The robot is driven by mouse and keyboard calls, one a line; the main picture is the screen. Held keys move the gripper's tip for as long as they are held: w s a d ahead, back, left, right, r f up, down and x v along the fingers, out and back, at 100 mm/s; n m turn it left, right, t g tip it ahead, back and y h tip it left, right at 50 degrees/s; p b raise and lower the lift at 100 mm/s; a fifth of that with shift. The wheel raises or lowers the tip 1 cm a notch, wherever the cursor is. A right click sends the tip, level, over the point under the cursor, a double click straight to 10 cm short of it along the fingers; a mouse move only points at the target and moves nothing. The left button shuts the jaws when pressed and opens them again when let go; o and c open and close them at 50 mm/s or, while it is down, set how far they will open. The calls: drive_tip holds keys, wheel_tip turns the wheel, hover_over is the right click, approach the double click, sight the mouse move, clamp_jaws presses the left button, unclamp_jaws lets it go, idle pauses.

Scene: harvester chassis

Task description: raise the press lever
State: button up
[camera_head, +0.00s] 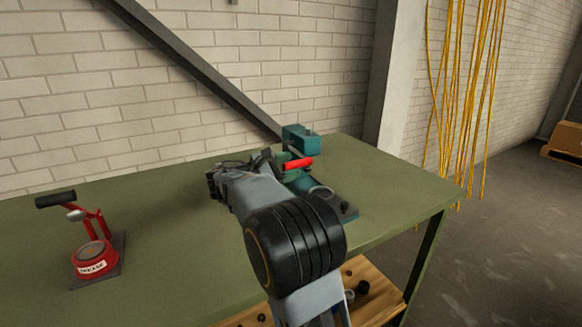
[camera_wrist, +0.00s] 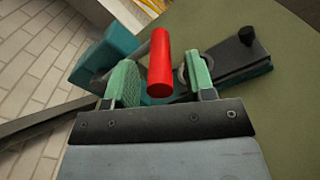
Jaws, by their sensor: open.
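The press (camera_head: 300,139) is a teal machine near the far right of the green bench. In the wrist view the red lever handle (camera_wrist: 160,60) stands between my two green finger pads, with a gap on each side. My gripper (camera_wrist: 158,82) is open around it. The teal press body (camera_wrist: 108,52) shows behind the left finger, and a dark base plate (camera_wrist: 240,60) with a black knob lies to the right. My forearm hides part of the press in the head view.
A red grease device (camera_head: 94,254) with a black-handled lever stands at the bench's left. The green bench (camera_head: 165,240) is mostly bare there. A grey diagonal beam (camera_head: 195,65) runs down the wall behind the press. Yellow cables (camera_head: 460,90) hang at the right.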

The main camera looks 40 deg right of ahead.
drive_tip(key=shift+s+d, duration=0.1)
drive_tip(key=shift+d, duration=0.3)
drive_tip(key=shift+c, duration=0.4)
clamp_jaws()
